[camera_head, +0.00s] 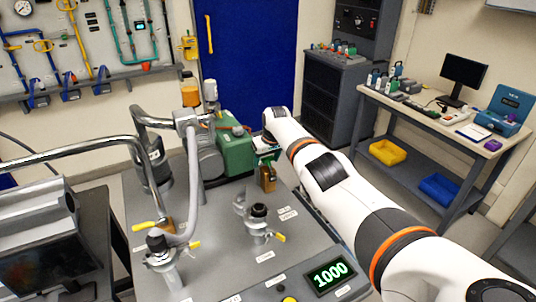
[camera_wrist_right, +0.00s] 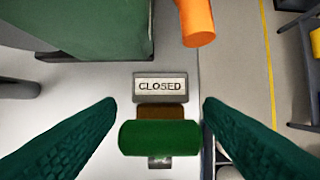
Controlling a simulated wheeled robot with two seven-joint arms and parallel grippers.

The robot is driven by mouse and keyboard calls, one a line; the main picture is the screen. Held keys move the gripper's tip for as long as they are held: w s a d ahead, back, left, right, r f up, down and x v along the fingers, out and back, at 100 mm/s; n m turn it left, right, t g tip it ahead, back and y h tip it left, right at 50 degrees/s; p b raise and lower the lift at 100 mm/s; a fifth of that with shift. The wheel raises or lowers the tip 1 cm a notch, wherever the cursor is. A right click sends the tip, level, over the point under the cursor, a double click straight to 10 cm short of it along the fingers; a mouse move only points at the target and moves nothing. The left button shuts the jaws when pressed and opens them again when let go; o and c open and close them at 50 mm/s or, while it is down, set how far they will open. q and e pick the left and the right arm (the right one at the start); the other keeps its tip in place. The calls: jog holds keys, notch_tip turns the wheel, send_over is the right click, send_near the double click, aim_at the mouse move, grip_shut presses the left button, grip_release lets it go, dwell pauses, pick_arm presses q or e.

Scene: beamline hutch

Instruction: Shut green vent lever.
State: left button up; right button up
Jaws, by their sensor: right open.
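The green vent lever (camera_wrist_right: 160,138) shows in the right wrist view as a rounded green grip on a brown-brass stem. A plate reading CLOSED (camera_wrist_right: 160,87) lies just beyond it, and another small plate is partly hidden under the grip. My right gripper (camera_wrist_right: 160,108) is open, with one dark green finger on each side of the lever and gaps between. In the head view my right gripper (camera_head: 266,152) is over a brass valve body (camera_head: 267,180) on the grey bench top; the lever is hard to make out there. My left gripper is out of view.
A green pump housing (camera_head: 236,152) stands just left of my right gripper. An orange cylinder (camera_wrist_right: 198,22) shows ahead in the wrist view. Metal pipes and a clamp fitting with a yellow lever (camera_head: 163,250) stand on the bench.

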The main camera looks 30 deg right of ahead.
aim_at(268, 158)
jog(key=p+v, duration=0.2)
jog(key=v, duration=0.1)
jog(key=shift+r+p, duration=0.35)
jog(key=v, duration=0.8)
jog(key=shift+s+b, duration=0.15)
jog(key=shift+b, duration=0.3)
